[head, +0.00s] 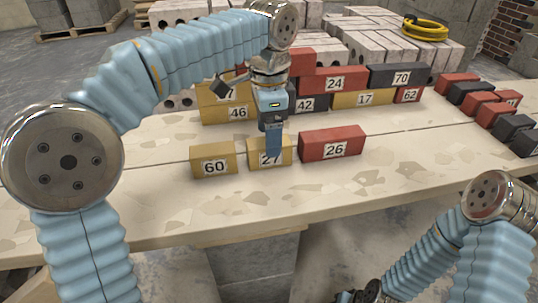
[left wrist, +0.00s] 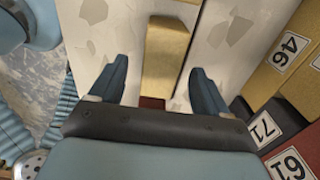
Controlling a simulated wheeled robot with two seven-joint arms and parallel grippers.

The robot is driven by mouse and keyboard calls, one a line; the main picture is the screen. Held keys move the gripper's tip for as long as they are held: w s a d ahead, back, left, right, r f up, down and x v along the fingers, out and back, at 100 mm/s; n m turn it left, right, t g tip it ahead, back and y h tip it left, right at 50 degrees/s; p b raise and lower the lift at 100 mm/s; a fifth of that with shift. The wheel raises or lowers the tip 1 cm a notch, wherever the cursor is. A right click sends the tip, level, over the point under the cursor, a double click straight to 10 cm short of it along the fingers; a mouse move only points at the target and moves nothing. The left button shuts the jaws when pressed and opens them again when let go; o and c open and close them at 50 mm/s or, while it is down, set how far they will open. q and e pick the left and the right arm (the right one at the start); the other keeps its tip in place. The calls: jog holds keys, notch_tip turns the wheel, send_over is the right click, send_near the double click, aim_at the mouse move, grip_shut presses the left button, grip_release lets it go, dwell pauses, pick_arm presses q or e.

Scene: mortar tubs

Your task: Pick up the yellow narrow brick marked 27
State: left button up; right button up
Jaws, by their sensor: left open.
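The yellow narrow brick marked 27 (head: 284,152) lies on the pale worktop between the yellow brick marked 60 (head: 214,161) and the red brick marked 26 (head: 332,145). My left gripper (head: 273,150) points down over it, and a blue finger covers part of its label. In the left wrist view the open blue fingers (left wrist: 158,85) stand on either side of a yellow brick (left wrist: 165,55), with gaps and nothing held. A red brick end (left wrist: 152,102) shows just beyond it. My right gripper (head: 362,292) is only a dark, cut-off part at the bottom edge.
Behind stands a stacked row of yellow, red and black bricks, including 46 (head: 238,113), 42 (head: 306,104) and 17 (head: 365,99). More red and black bricks (head: 480,103) lie at the right. The worktop's front strip (head: 330,190) is clear.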

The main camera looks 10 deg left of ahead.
pick_arm(q)
notch_tip(320, 180, down, 3)
jog(key=shift+w+f+b, duration=0.1)
jog(key=shift+b, duration=0.2)
jog(key=c, duration=1.4)
